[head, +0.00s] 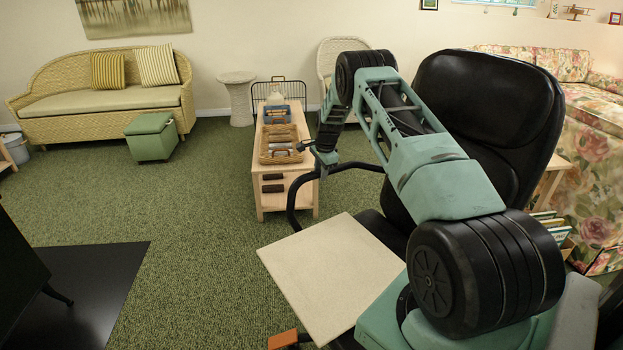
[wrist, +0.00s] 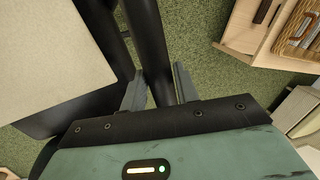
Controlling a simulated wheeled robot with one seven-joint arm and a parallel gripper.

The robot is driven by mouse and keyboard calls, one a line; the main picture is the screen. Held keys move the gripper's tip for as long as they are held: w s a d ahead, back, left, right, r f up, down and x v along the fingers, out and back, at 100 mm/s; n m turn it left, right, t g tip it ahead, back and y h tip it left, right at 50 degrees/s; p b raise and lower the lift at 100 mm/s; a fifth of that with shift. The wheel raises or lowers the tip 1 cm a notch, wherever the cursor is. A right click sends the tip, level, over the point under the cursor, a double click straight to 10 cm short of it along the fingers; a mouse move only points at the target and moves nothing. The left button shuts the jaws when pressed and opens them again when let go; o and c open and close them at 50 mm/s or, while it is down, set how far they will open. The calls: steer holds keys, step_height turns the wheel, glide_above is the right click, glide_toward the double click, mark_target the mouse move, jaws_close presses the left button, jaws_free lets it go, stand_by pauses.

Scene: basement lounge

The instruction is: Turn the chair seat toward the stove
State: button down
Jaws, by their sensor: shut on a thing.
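The black chair (head: 490,100) stands at the right, its tall backrest at the back right and its seat (head: 375,228) partly hidden by my arm and a beige panel. Its curved black armrest (head: 292,200) reaches out to the left. My gripper (head: 322,162) is at the upper part of this armrest. In the wrist view my gripper (wrist: 160,88) has one finger on each side of the black armrest tube (wrist: 147,35) and is shut on it. The stove (head: 18,265) is a dark shape cut off at the left edge, on a black floor pad (head: 100,290).
A flat beige square panel (head: 330,272) lies in front of the seat; its support is hidden. A low wooden table (head: 272,200) with baskets stands just beyond the armrest. A green ottoman (head: 151,137) and wicker sofa (head: 100,95) are farther back. Green carpet between chair and stove is clear.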

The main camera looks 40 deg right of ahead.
mark_target(346, 166)
steer(key=s+d+m, duration=0.1)
steer(key=d, duration=0.2)
steer(key=s+d+m+b, duration=0.1)
steer(key=d, duration=0.2)
steer(key=s+d+m+b, duration=0.1)
steer(key=d+m, duration=0.1)
steer(key=d, duration=0.1)
steer(key=shift+s+d+h, duration=0.3)
steer(key=shift+d+h, duration=0.05)
steer(key=shift+h, duration=0.05)
steer(key=shift+s+d+m+g, duration=0.3)
steer(key=shift+s+d+m, duration=0.3)
steer(key=shift+d, duration=0.4)
steer(key=shift+s, duration=0.1)
steer(key=c, duration=1.1)
jaws_free()
steer(key=shift+o, duration=0.2)
step_height(346, 166, up, 17)
steer(key=s+a, duration=0.2)
steer(key=s, duration=0.1)
steer(key=shift+a+b, duration=0.2)
steer(key=shift+b, duration=0.15)
steer(key=shift+w, duration=0.1)
